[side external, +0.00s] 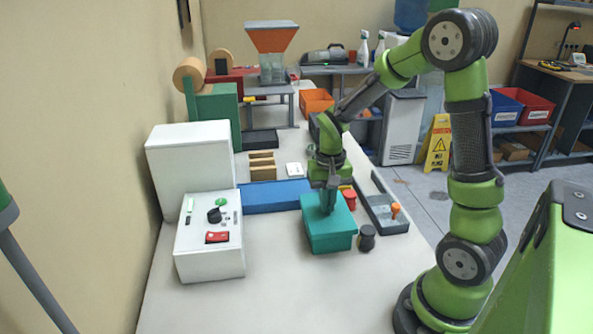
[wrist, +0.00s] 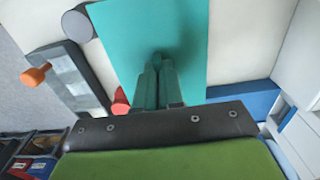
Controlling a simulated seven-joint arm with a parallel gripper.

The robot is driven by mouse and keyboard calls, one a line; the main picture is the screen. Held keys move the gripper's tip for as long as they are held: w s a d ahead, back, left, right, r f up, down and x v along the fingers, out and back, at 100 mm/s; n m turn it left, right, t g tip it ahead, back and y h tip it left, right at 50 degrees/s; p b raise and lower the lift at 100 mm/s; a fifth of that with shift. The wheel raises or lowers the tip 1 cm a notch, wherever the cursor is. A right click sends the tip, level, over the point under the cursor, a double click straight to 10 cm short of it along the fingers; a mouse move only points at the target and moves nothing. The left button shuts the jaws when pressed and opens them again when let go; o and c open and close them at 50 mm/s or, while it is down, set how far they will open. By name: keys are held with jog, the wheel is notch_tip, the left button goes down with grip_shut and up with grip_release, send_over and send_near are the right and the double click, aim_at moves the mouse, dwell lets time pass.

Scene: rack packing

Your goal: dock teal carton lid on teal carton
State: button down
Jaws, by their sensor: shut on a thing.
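The teal carton (side external: 330,243) stands on the white table, in front of the blue strip. The teal carton lid (side external: 343,216) lies level over the carton's top; I cannot tell whether it is fully seated. In the wrist view the lid (wrist: 130,35) fills the upper middle as a flat teal panel and hides the carton beneath. My gripper (side external: 328,208) points straight down at the middle of the lid and is shut on it. In the wrist view my gripper's fingers (wrist: 160,68) are close together at the lid; the part they grip is hidden.
A dark round jar (side external: 366,238) stands close to the carton's right, with a red jar (side external: 349,199) behind. A grey tray (side external: 390,226) holding an orange-topped item lies further right. A white control box (side external: 209,251) stands at left. The front table is clear.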

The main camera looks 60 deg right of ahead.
jog(key=shift+f, duration=0.55)
jog(key=c, duration=1.3)
grip_release()
jog(key=shift+o, duration=0.2)
jog(key=shift+r, duration=0.1)
